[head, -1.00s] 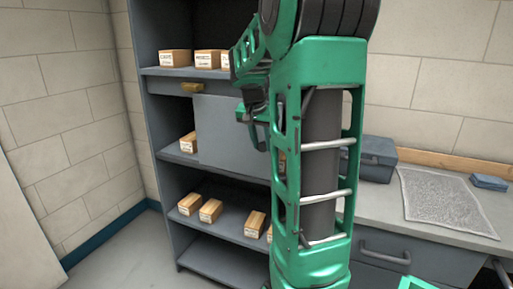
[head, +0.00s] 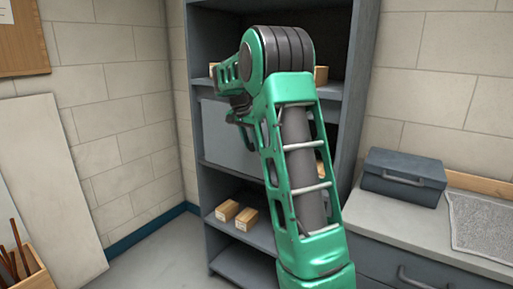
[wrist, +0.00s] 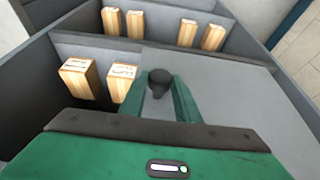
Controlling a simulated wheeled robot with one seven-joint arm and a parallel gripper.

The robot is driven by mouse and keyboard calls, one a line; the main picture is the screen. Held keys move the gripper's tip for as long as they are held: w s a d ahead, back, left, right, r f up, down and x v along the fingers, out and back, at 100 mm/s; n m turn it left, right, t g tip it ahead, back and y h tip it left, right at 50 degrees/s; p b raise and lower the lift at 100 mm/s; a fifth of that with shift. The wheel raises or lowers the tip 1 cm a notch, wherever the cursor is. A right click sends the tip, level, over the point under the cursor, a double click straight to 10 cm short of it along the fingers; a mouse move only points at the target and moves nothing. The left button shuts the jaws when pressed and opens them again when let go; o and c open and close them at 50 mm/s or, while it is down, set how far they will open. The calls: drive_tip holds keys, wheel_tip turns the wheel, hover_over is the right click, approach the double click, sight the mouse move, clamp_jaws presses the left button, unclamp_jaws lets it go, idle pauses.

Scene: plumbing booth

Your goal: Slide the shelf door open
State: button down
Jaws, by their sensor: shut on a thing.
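The shelf door is a flat grey panel (head: 226,132) in front of the middle compartment of the grey shelf unit (head: 198,200), at the left side of the unit. It also shows in the wrist view as a grey panel (wrist: 232,85), with the open part of the compartment to its left. A dark round knob (wrist: 160,80) stands on the panel. My gripper (wrist: 162,92) is shut on this knob, a green finger on each side. In the head view my arm hides the gripper's tips and part of the compartment.
More boxes (head: 228,211) are on the lower shelf. A toolbox (head: 400,180) and a grey mat (head: 485,225) lie on the counter at right. A pale board (head: 45,180) leans at left.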

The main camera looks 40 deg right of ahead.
drive_tip(key=shift+w, duration=0.1)
drive_tip(key=c, duration=1.4)
unclamp_jaws()
drive_tip(key=shift+o, duration=0.2)
drive_tip(key=w+v, duration=0.1)
drive_tip(key=v, duration=0.9)
drive_tip(key=shift+s+a+r, duration=0.2)
drive_tip(key=shift+s+r, duration=0.2)
drive_tip(key=shift+s, duration=0.05)
drive_tip(key=s+a+f+n+y, duration=0.1)
drive_tip(key=s+a+f+n, duration=0.2)
drive_tip(key=s, duration=0.9)
drive_tip(key=s+a+f+n+y, duration=0.2)
drive_tip(key=s+a+f+n, duration=0.1)
drive_tip(key=s+a+f, duration=0.6)
drive_tip(key=s+a+f+n+g+y, duration=0.1)
drive_tip(key=s+a+f+n, duration=0.2)
drive_tip(key=s, duration=1.4)
drive_tip(key=a+f, duration=0.3)
drive_tip(key=a, duration=0.1)
drive_tip(key=shift+s+a+f+y, duration=0.25)
drive_tip(key=shift+a+f+y, duration=0.05)
drive_tip(key=shift+a+f, duration=0.1)
